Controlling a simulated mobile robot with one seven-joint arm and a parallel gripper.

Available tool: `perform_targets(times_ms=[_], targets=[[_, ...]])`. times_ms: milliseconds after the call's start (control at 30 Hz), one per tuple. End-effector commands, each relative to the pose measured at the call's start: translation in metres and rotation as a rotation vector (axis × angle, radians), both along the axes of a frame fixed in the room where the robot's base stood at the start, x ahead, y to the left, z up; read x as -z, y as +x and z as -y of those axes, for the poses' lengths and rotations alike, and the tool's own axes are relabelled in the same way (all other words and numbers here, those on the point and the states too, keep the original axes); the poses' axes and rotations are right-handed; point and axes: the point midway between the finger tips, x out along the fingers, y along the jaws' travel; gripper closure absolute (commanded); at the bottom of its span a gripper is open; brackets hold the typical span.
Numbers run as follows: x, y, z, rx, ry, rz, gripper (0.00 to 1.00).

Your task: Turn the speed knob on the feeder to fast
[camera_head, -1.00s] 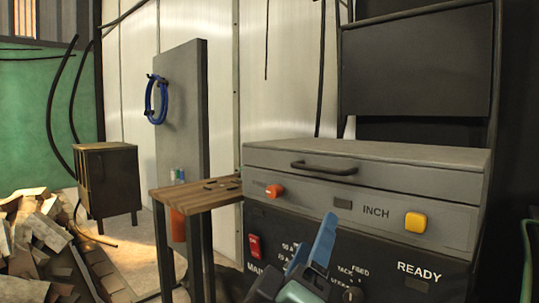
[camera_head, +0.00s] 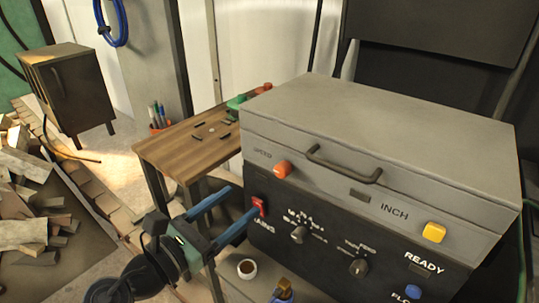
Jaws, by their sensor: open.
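The feeder (camera_head: 345,112) is a grey box with a dark lower panel. Its orange speed knob (camera_head: 282,170) is on the grey front strip, by the "SPEED" label. The knob's pointer and scale are too small to read. My gripper (camera_head: 243,199) is open, with two blue fingers apart and nothing between them. It is to the lower left of the speed knob and apart from it. Its right fingertip overlaps the red mains switch (camera_head: 260,202) in the picture; I cannot tell whether they touch.
Two grey knobs (camera_head: 298,235) (camera_head: 358,268), a yellow button (camera_head: 434,232) and a blue button (camera_head: 413,291) are also on the feeder. A bar handle (camera_head: 340,166) juts out above. A wooden side table (camera_head: 180,152) adjoins at left.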

Motion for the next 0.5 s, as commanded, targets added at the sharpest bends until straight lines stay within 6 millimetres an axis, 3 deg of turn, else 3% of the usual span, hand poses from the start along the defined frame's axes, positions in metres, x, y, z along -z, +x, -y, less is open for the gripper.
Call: perform_targets(times_ms=[500], targets=[[0.001, 0.077, 0.06, 0.002, 0.006, 0.004, 0.31]])
